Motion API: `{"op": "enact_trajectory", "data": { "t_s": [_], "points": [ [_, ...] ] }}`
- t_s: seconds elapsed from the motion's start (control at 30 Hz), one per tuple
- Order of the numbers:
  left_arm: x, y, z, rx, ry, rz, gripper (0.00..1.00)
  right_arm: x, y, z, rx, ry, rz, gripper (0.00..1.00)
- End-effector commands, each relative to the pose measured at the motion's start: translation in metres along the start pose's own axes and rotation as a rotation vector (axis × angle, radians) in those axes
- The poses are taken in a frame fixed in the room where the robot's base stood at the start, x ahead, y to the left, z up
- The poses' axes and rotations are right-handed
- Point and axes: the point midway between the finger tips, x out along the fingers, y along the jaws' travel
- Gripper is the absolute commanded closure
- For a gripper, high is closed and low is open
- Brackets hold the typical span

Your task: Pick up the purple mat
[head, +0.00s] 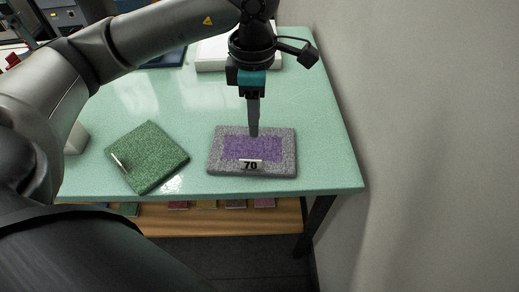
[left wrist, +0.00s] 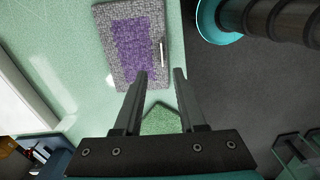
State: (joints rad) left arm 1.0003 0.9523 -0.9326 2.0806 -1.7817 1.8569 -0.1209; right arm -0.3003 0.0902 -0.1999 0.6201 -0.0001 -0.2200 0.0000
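The purple mat (head: 240,147), a grey slab with a purple rectangle in its middle, lies flat on the green table. A small white tag reading 70 stands at its near edge. It also shows at the top of the left wrist view (left wrist: 130,40). My left gripper (head: 254,134) points down over the mat in the head view, its fingers overlapping one another there. In the left wrist view the two fingers (left wrist: 161,74) are apart with nothing held between them. I cannot tell whether the tips touch the mat. My right gripper is in neither view.
A green mat (head: 148,156) with a tag lies left of the purple mat. The table's near edge (head: 270,193) and right edge are close, with a wall (head: 430,150) beyond. A white slab (head: 212,54) lies at the back. Below is a wooden shelf (head: 215,219) holding several coloured pieces.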

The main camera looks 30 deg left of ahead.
Motion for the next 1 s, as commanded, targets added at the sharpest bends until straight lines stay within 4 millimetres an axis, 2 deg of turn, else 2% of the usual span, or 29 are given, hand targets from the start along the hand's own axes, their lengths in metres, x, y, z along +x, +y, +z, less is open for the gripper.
{"op": "enact_trajectory", "data": {
  "t_s": [0.1,0.3,0.57,0.83,1.0],
  "points": [
    [0.029,-0.001,-0.001,0.001,0.004,-0.005,0.60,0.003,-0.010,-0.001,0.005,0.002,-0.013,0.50],
    [0.066,-0.001,0.000,0.001,0.001,-0.003,0.60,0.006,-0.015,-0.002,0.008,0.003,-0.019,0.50],
    [0.085,-0.001,0.000,0.001,0.001,-0.001,0.60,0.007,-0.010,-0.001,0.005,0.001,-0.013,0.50],
    [0.124,-0.004,0.001,0.001,0.000,-0.002,0.60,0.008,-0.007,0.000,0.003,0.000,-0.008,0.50],
    [0.133,-0.004,0.001,0.002,0.000,-0.001,0.60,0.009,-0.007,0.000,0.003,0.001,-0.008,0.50]
  ]
}}
